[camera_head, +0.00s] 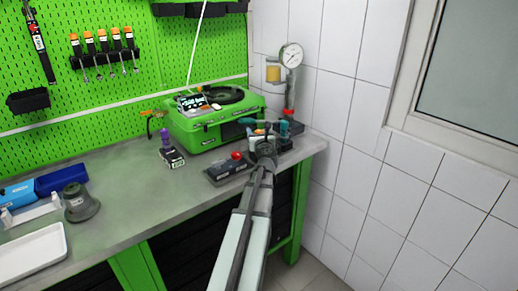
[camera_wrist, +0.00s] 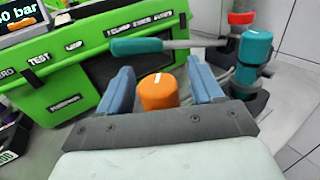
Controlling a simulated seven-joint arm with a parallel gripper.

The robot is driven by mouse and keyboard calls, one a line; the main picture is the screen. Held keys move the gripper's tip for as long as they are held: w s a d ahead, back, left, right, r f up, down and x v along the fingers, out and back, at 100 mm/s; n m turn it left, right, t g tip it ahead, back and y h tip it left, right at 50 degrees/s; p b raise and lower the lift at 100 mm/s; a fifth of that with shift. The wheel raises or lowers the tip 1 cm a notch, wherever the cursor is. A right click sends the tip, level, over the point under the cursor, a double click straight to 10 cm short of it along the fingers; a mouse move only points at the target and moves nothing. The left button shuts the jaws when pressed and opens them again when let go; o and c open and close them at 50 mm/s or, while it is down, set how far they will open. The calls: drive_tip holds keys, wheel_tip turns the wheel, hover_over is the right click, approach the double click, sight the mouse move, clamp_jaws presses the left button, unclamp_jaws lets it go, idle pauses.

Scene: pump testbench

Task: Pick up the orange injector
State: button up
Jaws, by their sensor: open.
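In the wrist view, an orange cylindrical piece (camera_wrist: 158,94) with a white mark on top appears between my gripper's two blue fingers; it looks like the top of the orange injector. Its lower part is hidden behind the gripper's dark plate. My gripper (camera_wrist: 160,72) is open, with a finger on each side and a visible gap around the piece. In the head view, my gripper (camera_head: 265,150) is over the bench's right end, beside the teal-handled pump, and hides what is below it. Several orange-topped tools (camera_head: 104,42) hang in a rack on the pegboard.
The teal pump with its lever (camera_wrist: 250,55) stands close to the right finger. The green test case (camera_wrist: 68,82) is just behind and left. A dark box with a red button (camera_head: 230,168) lies left of my gripper. The bench's middle (camera_head: 140,205) is clear.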

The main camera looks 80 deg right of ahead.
drive_tip(key=shift+c, duration=0.2)
clamp_jaws()
idle(0.4)
